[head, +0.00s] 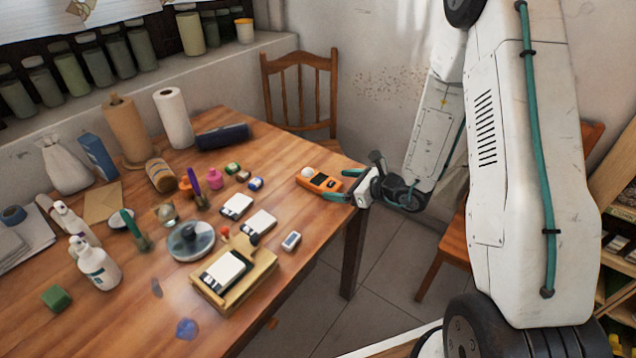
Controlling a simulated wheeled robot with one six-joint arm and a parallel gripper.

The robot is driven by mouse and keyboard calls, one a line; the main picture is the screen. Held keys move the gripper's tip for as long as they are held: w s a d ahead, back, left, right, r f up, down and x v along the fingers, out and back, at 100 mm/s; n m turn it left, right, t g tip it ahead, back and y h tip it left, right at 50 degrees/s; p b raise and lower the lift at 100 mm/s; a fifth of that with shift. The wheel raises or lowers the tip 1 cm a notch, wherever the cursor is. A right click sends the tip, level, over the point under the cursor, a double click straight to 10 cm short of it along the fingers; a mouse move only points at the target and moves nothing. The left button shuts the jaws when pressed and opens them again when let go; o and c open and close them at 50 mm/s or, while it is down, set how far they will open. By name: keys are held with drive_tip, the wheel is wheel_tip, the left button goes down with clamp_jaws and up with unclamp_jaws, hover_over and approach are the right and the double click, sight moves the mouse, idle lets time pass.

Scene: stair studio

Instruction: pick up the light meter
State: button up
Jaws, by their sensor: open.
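The light meter (318,180) is an orange handheld device with a white dome at its left end and a dark display. It lies flat near the right corner of the wooden table (330,158). My gripper (338,185) comes in from the right at the table's edge. Its teal-tipped fingers are open, one on the far side and one on the near side of the meter's right end. I cannot tell whether either finger touches it.
A wooden frame device (240,285) and a small white gadget (291,241) are nearer. A chair (300,85) stands behind the table. The table around the meter is mostly clear.

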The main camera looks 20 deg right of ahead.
sight(330, 182)
drive_tip(key=shift+d+f+m, duration=0.4)
drive_tip(key=shift+f, duration=0.3)
drive_tip(key=shift+w+f+h, duration=0.25)
drive_tip(key=shift+h, duration=0.15)
drive_tip(key=shift+x, duration=0.9)
drive_tip(key=shift+w+r+x, duration=0.1)
drive_tip(key=shift+r+x, duration=0.1)
drive_tip(key=shift+x, duration=0.7)
drive_tip(key=shift+w+r+x, duration=0.1)
drive_tip(key=shift+r+x, duration=0.05)
drive_tip(key=shift+x, duration=0.75)
drive_tip(key=shift+w+r+x, duration=0.1)
drive_tip(key=shift+r+x, duration=0.1)
drive_tip(key=shift+x, duration=0.75)
drive_tip(key=shift+s+a, duration=0.1)
drive_tip(key=c, duration=1.2)
drive_tip(key=shift+r, duration=0.1)
